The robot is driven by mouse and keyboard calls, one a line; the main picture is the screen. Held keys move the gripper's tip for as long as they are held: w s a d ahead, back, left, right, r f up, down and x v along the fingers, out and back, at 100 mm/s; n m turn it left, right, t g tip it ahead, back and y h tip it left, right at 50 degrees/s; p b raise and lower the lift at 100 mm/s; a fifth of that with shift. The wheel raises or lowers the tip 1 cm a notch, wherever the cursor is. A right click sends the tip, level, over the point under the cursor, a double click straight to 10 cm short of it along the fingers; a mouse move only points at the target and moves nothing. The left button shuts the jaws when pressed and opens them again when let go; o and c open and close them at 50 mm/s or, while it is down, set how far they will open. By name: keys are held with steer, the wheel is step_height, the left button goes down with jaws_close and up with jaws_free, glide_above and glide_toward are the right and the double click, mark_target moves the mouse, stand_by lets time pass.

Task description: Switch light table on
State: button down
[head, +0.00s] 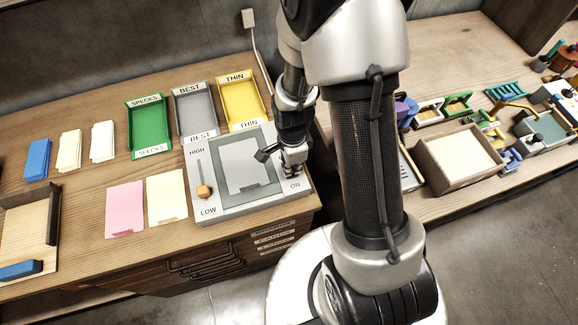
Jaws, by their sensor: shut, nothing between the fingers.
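The light table (213,207) is a grey box on the wooden bench in the head view. It has a dark frame around a pale grey panel (243,178). A slider with an orange knob (203,191) sits at its left, nearer the LOW label than the HIGH label. The ON label (295,184) is at its front right corner. My gripper (293,168) is shut and empty, over the right side of the light table just behind the ON label. It hides whatever switch is there. I cannot tell whether it touches the surface. The panel looks unlit.
Behind the light table stand green (149,124), grey (195,110) and yellow (241,100) trays. Pink (125,209) and cream (167,198) sheets lie left of it. A wooden box (458,181) and several small items crowd the right bench. My arm blocks the middle.

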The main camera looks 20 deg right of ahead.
steer(key=shift+f+b, duration=0.35)
steer(key=shift+f, duration=0.15)
steer(key=shift+r+p, duration=2.8)
steer(key=shift+r, duration=0.8)
steer(key=shift+r, duration=0.15)
steer(key=s+r+n+t+b, duration=0.1)
steer(key=s+r+n+t, duration=0.15)
steer(key=r+n, duration=0.55)
steer(key=s+r+n+t+b, duration=0.1)
steer(key=s+r+n, duration=0.3)
steer(key=r, duration=0.9)
steer(key=s+a+r+n+t, duration=0.1)
steer(key=s+r+n, duration=0.3)
steer(key=s+n, duration=0.2)
steer(key=shift+s+r+b, duration=0.25)
steer(key=shift+s+b, duration=0.15)
steer(key=shift+s, duration=0.15)
